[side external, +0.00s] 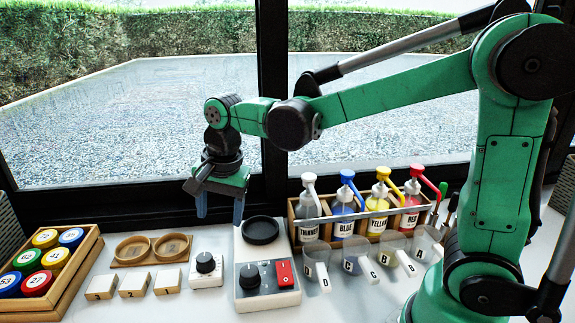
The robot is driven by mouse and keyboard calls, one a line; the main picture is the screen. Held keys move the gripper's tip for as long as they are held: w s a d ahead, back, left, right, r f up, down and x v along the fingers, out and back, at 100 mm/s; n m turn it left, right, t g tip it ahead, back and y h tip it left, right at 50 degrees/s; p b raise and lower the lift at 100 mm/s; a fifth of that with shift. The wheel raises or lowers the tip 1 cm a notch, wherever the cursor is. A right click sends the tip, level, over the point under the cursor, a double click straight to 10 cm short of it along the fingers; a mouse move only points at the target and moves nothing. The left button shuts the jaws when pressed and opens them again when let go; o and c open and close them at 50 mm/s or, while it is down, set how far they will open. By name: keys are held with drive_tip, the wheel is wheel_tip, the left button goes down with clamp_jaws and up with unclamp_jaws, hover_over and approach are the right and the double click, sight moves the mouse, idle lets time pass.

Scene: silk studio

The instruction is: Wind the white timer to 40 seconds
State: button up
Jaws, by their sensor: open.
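The white timer (207,280) is a small white box with a round black knob (206,262) on top. It stands on the table just left of a larger white device. The knob's setting is too small to read. My gripper (220,212) is open and empty, its blue fingers pointing down. It is above and a little behind the timer, apart from it, near the left side of the larger device.
The white device (268,301) has a black knob, a red switch and a round black plate (260,230). Wooden blocks (134,283), a two-ring holder (151,248) and a tray of coloured discs (84,268) lie left. Pump bottles (343,213) and lettered cups (357,254) stand right.

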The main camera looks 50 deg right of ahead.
sight(204, 257)
drive_tip(key=w+a+f+m+g, duration=0.1)
drive_tip(key=m, duration=0.1)
drive_tip(key=w+a+f+m, duration=0.1)
drive_tip(key=w+f+m, duration=0.1)
drive_tip(key=shift+a+f+m+g, duration=0.2)
drive_tip(key=shift+m+g, duration=0.1)
drive_tip(key=shift+g, duration=0.1)
drive_tip(key=shift+w+a+f+m, duration=0.1)
drive_tip(key=shift+w+f+m, duration=0.05)
drive_tip(key=shift+f+m, duration=0.35)
drive_tip(key=shift+f, duration=2.35)
